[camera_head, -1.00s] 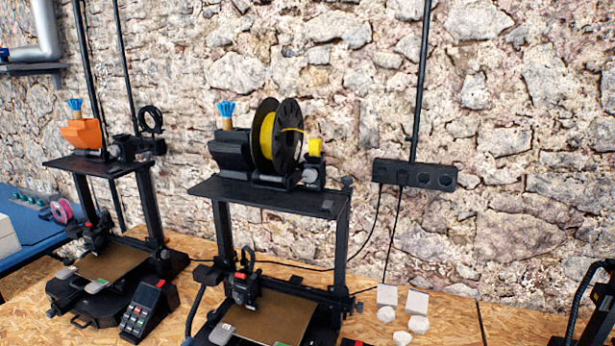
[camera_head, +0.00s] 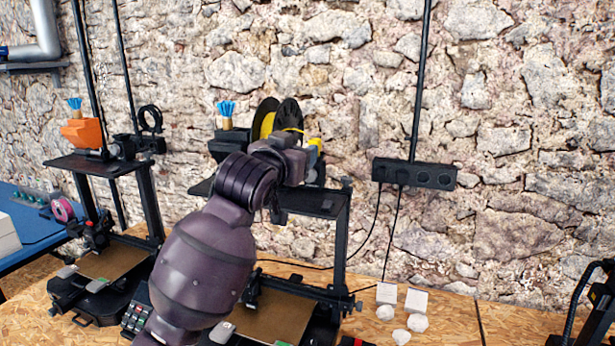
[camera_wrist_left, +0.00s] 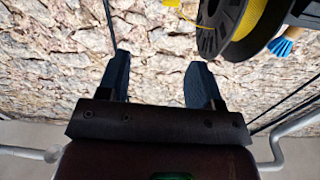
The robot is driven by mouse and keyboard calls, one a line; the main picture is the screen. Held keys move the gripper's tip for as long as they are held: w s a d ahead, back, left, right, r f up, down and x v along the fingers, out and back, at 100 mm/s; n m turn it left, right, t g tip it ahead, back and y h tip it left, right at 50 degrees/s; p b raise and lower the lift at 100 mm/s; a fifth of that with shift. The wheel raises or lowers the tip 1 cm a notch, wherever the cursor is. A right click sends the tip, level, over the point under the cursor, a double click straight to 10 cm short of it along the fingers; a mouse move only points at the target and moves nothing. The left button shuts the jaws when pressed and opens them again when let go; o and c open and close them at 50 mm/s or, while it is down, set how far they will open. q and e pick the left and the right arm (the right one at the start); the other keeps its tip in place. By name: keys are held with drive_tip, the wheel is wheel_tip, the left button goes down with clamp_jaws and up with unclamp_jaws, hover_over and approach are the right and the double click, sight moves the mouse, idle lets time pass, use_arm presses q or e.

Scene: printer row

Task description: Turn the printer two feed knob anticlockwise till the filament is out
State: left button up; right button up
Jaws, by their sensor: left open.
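Printer two (camera_head: 342,235) is the middle black printer, with a spool of yellow filament (camera_head: 289,113) on its top shelf. A yellow piece (camera_head: 316,143) shows just right of the spool. My left arm crosses in front of this printer, and my left gripper (camera_head: 292,160) is at shelf-top height before the spool. It hides most of the feeder area, and I cannot make out the feed knob. In the left wrist view my left gripper (camera_wrist_left: 159,62) is open, with nothing between its fingers. The spool (camera_wrist_left: 222,25) is there at upper right, apart from the fingers. My right gripper is not in view.
A second printer with an orange holder (camera_head: 82,132) stands to the left. A cup of blue-tipped tools (camera_head: 226,112) stands left of the spool. A black socket strip (camera_head: 414,174) is on the stone wall. White blocks (camera_head: 416,300) lie on the bench at right.

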use_arm(q)
drive_tip(key=shift+w+d+f+n+g+y+p, duration=0.4)
drive_tip(key=shift+w+f+g, duration=0.25)
drive_tip(key=shift+w+f, duration=0.9)
drive_tip(key=shift+w+d+f+n+g+y+p, duration=0.2)
drive_tip(key=shift+w+d+f+n+g+y, duration=0.3)
drive_tip(key=shift+w+f, duration=1)
drive_tip(key=shift+w+d+f+n+g+y+p, duration=0.25)
drive_tip(key=shift+w+f+n+g+y, duration=0.2)
drive_tip(key=shift+w+f+g, duration=0.75)
drive_tip(key=shift+w+f+t, duration=0.1)
drive_tip(key=shift+w+t, duration=0.25)
drive_tip(key=shift+w, duration=0.1)
drive_tip(key=shift+a, duration=0.1)
drive_tip(key=c, duration=0.9)
